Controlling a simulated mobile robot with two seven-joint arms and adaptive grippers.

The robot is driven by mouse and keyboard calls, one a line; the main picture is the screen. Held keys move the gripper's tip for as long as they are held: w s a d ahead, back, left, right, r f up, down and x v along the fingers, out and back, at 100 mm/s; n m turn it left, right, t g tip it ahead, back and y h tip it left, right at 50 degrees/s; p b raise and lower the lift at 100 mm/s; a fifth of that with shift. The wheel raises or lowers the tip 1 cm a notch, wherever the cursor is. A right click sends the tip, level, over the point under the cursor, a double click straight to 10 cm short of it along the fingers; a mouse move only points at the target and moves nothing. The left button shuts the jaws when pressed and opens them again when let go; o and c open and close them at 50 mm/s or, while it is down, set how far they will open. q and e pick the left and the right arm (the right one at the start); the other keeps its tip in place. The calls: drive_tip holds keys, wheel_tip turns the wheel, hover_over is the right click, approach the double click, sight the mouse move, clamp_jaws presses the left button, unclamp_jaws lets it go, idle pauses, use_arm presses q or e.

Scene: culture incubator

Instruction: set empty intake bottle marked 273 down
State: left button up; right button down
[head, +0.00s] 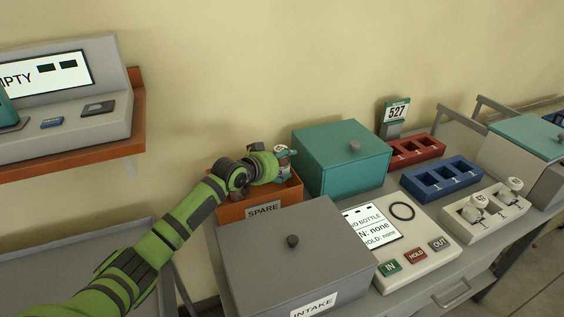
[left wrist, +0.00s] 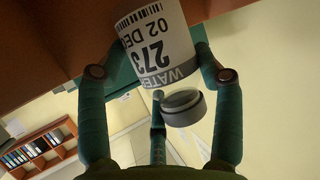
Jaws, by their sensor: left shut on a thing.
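The bottle marked 273 (left wrist: 155,48) shows in the left wrist view with a white label, a barcode and the word WATER. A grey round cap (left wrist: 183,107) shows below the label in that picture. My left gripper (left wrist: 161,74) is shut on the bottle, with fingers on both sides. In the head view my left gripper (head: 281,160) is at the orange SPARE bin (head: 235,209), over its back right part. Only a small part of the bottle shows there, so I cannot tell whether it touches the bin floor. My right gripper is not in view.
A teal lidded box (head: 345,165) stands right beside the bin. A grey INTAKE box (head: 270,250) stands in front. A button panel (head: 425,232), red rack (head: 415,150), blue rack (head: 441,180) and white rack holding bottles (head: 486,212) are to the right.

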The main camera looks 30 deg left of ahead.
use_arm(q)
drive_tip(key=shift+f, duration=0.1)
drive_tip(key=shift+f, duration=0.2)
drive_tip(key=shift+f+b, duration=0.3)
drive_tip(key=shift+f, duration=0.1)
drive_tip(key=o, duration=1)
